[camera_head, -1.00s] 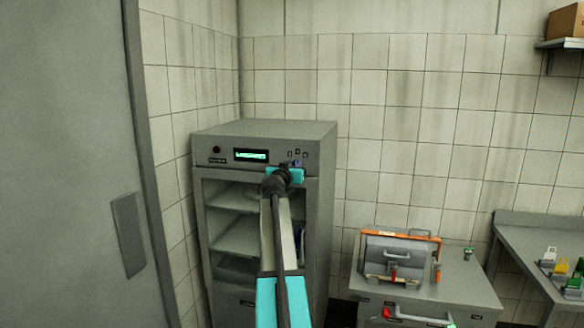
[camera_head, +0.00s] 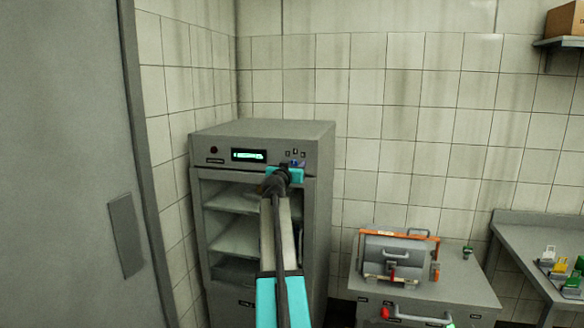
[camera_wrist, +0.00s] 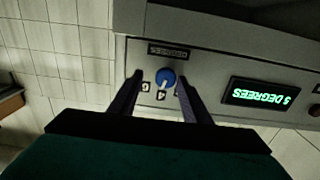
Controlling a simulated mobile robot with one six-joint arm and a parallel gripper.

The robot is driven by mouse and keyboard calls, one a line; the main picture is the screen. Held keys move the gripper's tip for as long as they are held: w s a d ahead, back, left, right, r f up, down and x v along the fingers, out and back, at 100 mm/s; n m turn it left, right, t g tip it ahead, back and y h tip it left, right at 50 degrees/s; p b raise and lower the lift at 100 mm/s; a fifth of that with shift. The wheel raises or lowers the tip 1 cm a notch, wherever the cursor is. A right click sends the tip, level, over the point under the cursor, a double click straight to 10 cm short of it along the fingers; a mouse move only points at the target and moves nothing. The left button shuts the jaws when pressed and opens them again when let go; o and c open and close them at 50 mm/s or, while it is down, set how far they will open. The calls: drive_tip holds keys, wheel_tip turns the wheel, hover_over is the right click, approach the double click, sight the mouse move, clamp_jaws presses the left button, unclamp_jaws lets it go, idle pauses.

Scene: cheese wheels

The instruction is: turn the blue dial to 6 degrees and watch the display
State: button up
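The blue dial (camera_wrist: 166,78) sits on the grey cabinet's control panel, with its white pointer toward the middle of several small number labels. My gripper (camera_wrist: 160,77) is open, with its two dark fingers on either side of the dial. A gap shows at the left finger; the right finger is close to the dial's edge, and I cannot tell whether it touches. The display (camera_wrist: 262,95) appears upside down in the wrist view and seems to read 5 DEGREES. In the head view the display (camera_head: 249,156) glows green, and my gripper (camera_head: 290,172) partly hides the dial.
The cabinet (camera_head: 325,200) has shelves below the panel. A grey bench (camera_head: 430,290) at the right carries a machine with an orange frame (camera_head: 398,258). A side table (camera_head: 530,240) stands at the far right, and a grey door (camera_head: 70,160) fills the left.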

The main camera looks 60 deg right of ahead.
drive_tip(key=shift+w+a, duration=0.2)
drive_tip(key=shift+a, duration=0.05)
drive_tip(key=shift+b+v, duration=0.4)
drive_tip(key=shift+v, duration=0.4)
drive_tip(key=b+v, duration=0.4)
drive_tip(key=v, duration=0.8)
drive_tip(key=shift+s, duration=0.2)
